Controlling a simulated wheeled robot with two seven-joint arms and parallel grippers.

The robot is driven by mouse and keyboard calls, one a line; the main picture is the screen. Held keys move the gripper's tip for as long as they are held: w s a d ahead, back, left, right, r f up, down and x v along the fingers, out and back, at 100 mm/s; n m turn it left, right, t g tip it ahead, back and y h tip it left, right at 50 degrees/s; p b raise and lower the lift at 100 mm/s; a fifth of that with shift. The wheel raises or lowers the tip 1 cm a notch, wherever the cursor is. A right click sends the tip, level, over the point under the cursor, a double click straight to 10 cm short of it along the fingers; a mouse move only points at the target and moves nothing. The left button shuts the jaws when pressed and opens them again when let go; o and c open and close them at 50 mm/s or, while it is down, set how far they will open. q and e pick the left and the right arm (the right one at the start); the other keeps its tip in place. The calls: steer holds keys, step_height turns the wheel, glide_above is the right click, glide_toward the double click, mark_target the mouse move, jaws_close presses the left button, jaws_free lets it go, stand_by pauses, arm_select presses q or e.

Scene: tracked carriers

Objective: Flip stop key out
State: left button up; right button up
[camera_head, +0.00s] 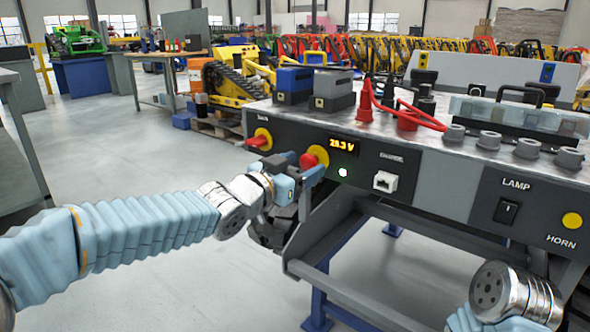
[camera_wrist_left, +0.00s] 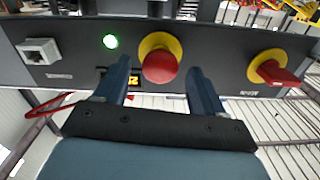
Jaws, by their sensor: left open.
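A red mushroom-shaped stop button (camera_head: 315,158) on a yellow ring sits on the dark front panel (camera_head: 430,187); the left wrist view shows the button (camera_wrist_left: 160,66) too. My left gripper (camera_head: 303,173) is open in front of it. In the left wrist view its two blue fingers (camera_wrist_left: 161,80) stand on either side of the button, with a gap to each; the depth between fingertips and button is hard to judge. A red turn handle (camera_head: 259,140) on another yellow ring is farther left on the panel; it shows at right in the left wrist view (camera_wrist_left: 278,71). My right gripper is not seen.
A lit voltage display (camera_head: 343,146), a green lamp (camera_head: 343,172) and a white socket (camera_head: 385,181) are right of the button. A lamp switch (camera_head: 507,211) and yellow horn button (camera_head: 572,220) are farther right. Red cables (camera_head: 407,112) lie on top. Floor at left is clear.

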arm_select(q)
steer(key=p+v, duration=0.2)
steer(key=v, duration=1.1)
steer(key=shift+s+a, duration=0.25)
steer(key=shift+s, duration=0.1)
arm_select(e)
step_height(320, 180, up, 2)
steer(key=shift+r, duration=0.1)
